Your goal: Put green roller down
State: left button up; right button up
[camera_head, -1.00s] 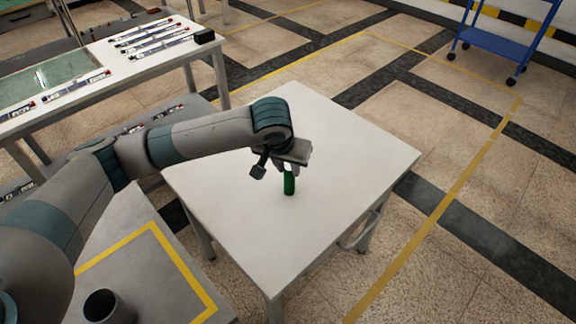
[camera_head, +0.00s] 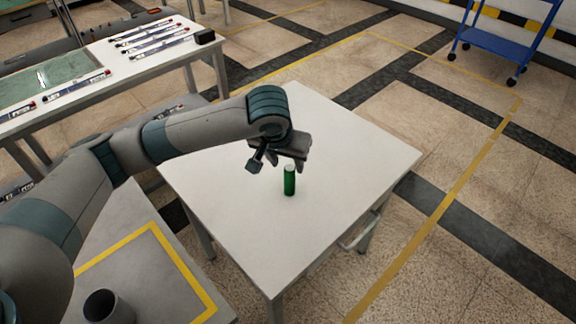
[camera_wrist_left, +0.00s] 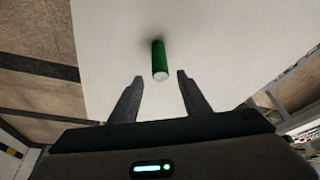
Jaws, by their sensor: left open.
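The green roller (camera_head: 289,181) stands upright on the white table (camera_head: 345,150), its pale top end showing. It also shows in the left wrist view (camera_wrist_left: 159,58), ahead of the fingertips and between their lines. My left gripper (camera_head: 286,166) is open and empty, just above and behind the roller in the head view. In the left wrist view its two fingers (camera_wrist_left: 158,78) are spread apart, with the roller clear of both. My right gripper is in neither view.
A dark cup-like cylinder (camera_head: 108,306) stands on a grey surface with a yellow outline at the lower left. A bench (camera_head: 160,60) with several thin rods is at the upper left. A blue cart (camera_head: 500,42) stands far right. The white table around the roller is bare.

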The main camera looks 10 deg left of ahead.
pick_arm(q)
jog(key=v, duration=0.8)
jog(key=shift+s+r, duration=0.15)
jog(key=shift+r, duration=0.15)
dwell(0.3)
